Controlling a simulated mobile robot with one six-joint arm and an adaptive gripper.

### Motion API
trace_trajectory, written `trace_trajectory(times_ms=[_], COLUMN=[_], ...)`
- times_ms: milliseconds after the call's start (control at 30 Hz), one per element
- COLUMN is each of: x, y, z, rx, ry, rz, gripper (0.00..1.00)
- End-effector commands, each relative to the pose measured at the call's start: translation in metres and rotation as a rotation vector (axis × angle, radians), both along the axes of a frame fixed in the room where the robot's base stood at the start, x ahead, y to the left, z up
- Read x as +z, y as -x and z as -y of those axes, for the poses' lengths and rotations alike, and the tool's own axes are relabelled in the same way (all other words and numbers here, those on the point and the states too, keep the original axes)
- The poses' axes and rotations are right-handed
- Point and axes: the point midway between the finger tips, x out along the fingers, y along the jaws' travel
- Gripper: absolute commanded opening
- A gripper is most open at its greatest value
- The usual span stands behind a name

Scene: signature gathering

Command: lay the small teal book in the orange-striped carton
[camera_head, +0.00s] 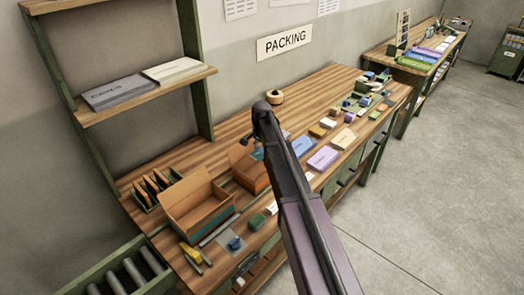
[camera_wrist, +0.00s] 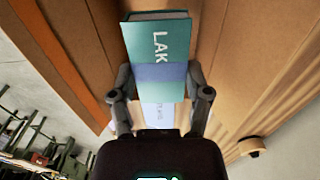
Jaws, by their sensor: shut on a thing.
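The teal book (camera_wrist: 157,38) with white lettering is between the fingers of my gripper (camera_wrist: 160,92) in the wrist view. A blue band crosses its lower part, and a pale lettered patch shows below that; I cannot tell whether these belong to the book. Brown carton walls with an orange stripe (camera_wrist: 62,45) show around the book. In the head view my arm partly covers a carton (camera_head: 246,170), and my gripper is over it. I cannot tell whether the book touches the carton floor.
An open carton with a teal stripe (camera_head: 196,208) stands to the left on the wooden bench (camera_head: 228,122). A divided holder (camera_head: 153,188) is beside it. Several books and small boxes, including a lilac one (camera_head: 323,158), lie to the right. A tape roll (camera_head: 275,97) sits near the wall.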

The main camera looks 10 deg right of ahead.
Motion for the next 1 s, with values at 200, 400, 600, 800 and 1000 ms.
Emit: trace_trajectory(times_ms=[200,400,600,800,1000], x=[-0.023,-0.04,-0.057,-0.074,-0.089], y=[0.0,0.0,0.0,0.0,0.0], z=[0.0,0.001,0.001,0.001,0.001], rx=[-0.001,-0.001,-0.001,-0.001,-0.002], ry=[0.0,0.0,0.0,0.0,0.0], rz=[0.0,0.0,0.0,0.0,0.0], gripper=[0.08,0.08,0.08,0.08,0.08])
